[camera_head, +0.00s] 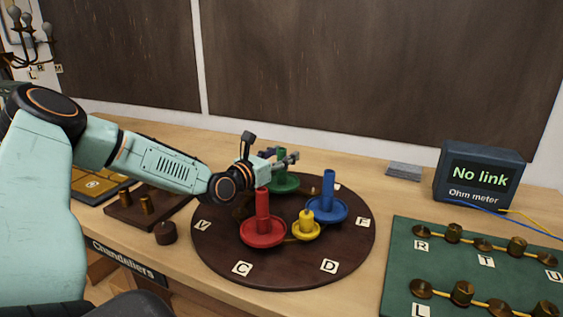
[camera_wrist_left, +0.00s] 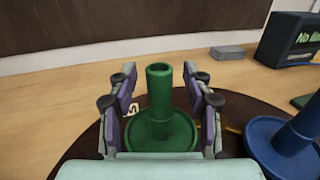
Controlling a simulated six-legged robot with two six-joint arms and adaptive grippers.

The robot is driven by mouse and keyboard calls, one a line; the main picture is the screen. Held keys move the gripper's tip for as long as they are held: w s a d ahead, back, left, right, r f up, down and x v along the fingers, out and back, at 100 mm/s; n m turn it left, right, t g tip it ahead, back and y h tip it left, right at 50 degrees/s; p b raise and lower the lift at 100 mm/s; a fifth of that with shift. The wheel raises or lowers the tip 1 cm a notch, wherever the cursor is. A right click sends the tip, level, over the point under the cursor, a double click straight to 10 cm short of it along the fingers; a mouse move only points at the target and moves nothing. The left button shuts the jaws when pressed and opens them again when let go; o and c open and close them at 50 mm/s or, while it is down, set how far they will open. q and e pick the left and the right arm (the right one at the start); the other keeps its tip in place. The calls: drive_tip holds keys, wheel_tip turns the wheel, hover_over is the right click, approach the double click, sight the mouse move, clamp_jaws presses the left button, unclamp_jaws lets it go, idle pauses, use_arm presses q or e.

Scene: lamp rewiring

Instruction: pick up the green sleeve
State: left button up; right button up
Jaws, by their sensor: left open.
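The green sleeve (camera_wrist_left: 160,95) is an upright tube standing in a round green dish on the dark round board (camera_head: 300,272). In the head view the green piece (camera_head: 284,183) is partly hidden behind my left gripper (camera_head: 286,158). In the left wrist view my left gripper (camera_wrist_left: 160,95) is open, with one finger on each side of the green tube. I see gaps between the fingers and the tube. My right gripper does not show.
A red piece (camera_head: 262,228), a yellow piece (camera_head: 306,227) and a blue piece (camera_head: 328,203) stand close by on the board. An ohm meter (camera_head: 480,178) reads "No link" at right. A green terminal board (camera_head: 400,260) lies at front right.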

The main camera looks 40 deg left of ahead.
use_arm(q)
drive_tip(key=shift+c, duration=0.2)
clamp_jaws()
idle(0.3)
